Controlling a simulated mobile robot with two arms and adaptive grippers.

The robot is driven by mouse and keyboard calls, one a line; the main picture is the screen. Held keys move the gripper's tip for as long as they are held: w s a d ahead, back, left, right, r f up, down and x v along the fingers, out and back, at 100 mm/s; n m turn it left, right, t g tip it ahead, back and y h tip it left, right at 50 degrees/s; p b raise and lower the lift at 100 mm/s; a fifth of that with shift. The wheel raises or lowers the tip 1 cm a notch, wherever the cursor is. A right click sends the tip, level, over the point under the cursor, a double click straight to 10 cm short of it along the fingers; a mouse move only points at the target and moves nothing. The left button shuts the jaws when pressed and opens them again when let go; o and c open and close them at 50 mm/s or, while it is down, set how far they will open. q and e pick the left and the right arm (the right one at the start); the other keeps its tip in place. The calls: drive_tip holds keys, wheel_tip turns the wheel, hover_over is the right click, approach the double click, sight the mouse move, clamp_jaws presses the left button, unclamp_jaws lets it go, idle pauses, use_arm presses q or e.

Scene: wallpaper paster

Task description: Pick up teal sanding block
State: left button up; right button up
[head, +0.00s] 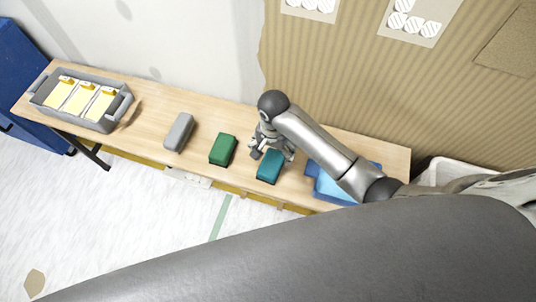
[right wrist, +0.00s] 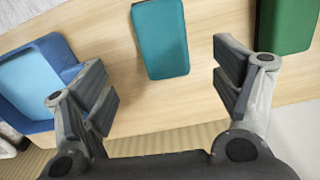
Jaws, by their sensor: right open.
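The teal sanding block (head: 270,166) lies on the wooden table, to the right of a green block (head: 223,149) in the head view. In the right wrist view the teal block (right wrist: 160,38) lies ahead of the fingers, between their lines, with its lower end nearest them. My right gripper (head: 268,153) is beside the teal block's far side in the head view. Its fingers (right wrist: 168,97) are open, with nothing between them, and apart from the block. My left gripper is not in view.
A grey block (head: 179,132) lies left of the green one. A grey tray (head: 116,108) with yellow-and-white items stands at the table's left end. A blue tray (head: 312,170) sits right of the teal block, partly behind my arm. A corrugated wall borders the table's far side.

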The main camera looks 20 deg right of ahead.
sight(271, 163)
drive_tip(key=f, duration=0.4)
drive_tip(key=shift+s, duration=0.4)
drive_tip(key=shift+w+f, duration=0.1)
drive_tip(key=shift+f, duration=0.2)
drive_tip(key=f, duration=0.2)
drive_tip(key=f+b, duration=0.1)
drive_tip(key=f, duration=0.1)
drive_tip(key=shift+w+a, duration=0.1)
drive_tip(key=shift+w, duration=0.25)
drive_tip(key=shift+f, duration=0.4)
drive_tip(key=shift+c, duration=0.8)
drive_tip(key=c, duration=1)
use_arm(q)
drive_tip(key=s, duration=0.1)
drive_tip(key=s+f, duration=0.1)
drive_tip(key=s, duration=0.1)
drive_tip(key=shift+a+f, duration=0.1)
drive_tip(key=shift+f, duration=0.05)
